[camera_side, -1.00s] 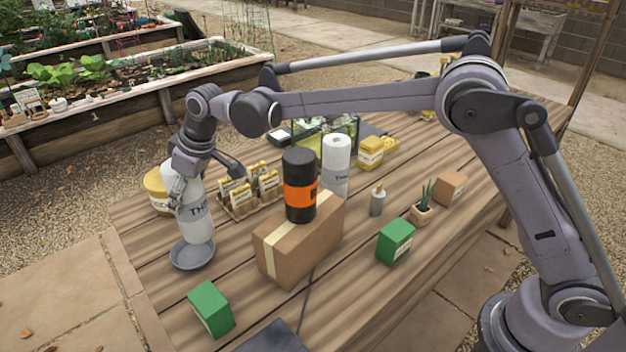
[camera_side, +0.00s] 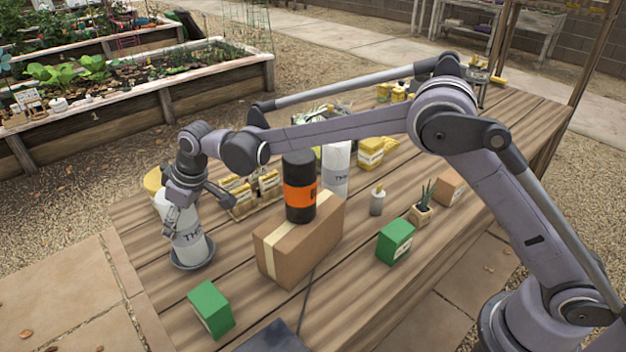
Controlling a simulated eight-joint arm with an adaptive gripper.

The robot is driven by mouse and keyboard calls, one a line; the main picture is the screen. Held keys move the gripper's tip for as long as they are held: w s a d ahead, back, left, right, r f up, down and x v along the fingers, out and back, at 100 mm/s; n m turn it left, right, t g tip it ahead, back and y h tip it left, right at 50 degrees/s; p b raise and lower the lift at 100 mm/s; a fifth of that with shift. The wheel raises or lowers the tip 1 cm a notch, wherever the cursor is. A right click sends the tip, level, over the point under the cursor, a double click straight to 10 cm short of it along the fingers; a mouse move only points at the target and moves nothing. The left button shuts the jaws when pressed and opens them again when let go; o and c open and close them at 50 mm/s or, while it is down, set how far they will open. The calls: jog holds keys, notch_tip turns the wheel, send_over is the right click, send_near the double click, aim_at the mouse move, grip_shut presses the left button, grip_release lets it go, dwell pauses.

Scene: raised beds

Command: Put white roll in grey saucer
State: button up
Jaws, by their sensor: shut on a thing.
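A white roll (camera_side: 190,247) with dark lettering stands nearly upright at the left end of the table, its lower end down within the rim of the grey saucer (camera_side: 178,265). Whether its base touches the saucer's floor is hidden by the rim. My gripper (camera_side: 176,218) is shut on the roll's upper part from above. A second white roll (camera_side: 338,158) stands behind the cardboard box, partly hidden by a black and orange cylinder.
The cardboard box (camera_side: 305,238) carries the black and orange cylinder (camera_side: 299,187). Green boxes (camera_side: 211,309) (camera_side: 395,241) stand at the front left and right of it. A yellow container (camera_side: 153,181) and a rack of packets (camera_side: 240,200) are close behind my gripper.

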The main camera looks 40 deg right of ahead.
jog(key=o, duration=1.4)
jog(key=v, duration=1.2)
jog(key=shift+r, duration=0.15)
jog(key=shift+d, duration=0.15)
